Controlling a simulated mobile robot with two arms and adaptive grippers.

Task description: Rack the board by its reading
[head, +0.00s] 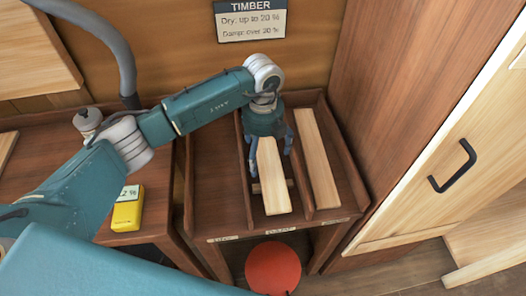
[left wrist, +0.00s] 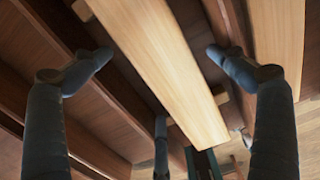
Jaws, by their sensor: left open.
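A pale board (head: 272,180) lies lengthwise in the rack's middle bay, on a small wooden crosspiece (head: 284,184). My left gripper (head: 268,147) is over the board's far part. In the left wrist view its fingers (left wrist: 160,54) are open, apart from the board (left wrist: 160,62) on both sides. A second pale board (head: 317,165) lies in the right bay. The rack's (head: 217,196) left bay is empty. A yellow meter (head: 127,215) lies on the bench at left; its display ends in "%", with the first digits hidden by my arm. My right gripper is out of view.
A wall sign (head: 250,20) reads "TIMBER, Dry: up to 20 %, Damp: over 20 %". Small labels (head: 281,231) sit on the rack's front edge, too small to read surely. A red round stool (head: 273,268) stands in front. A tall wooden panel rises at right.

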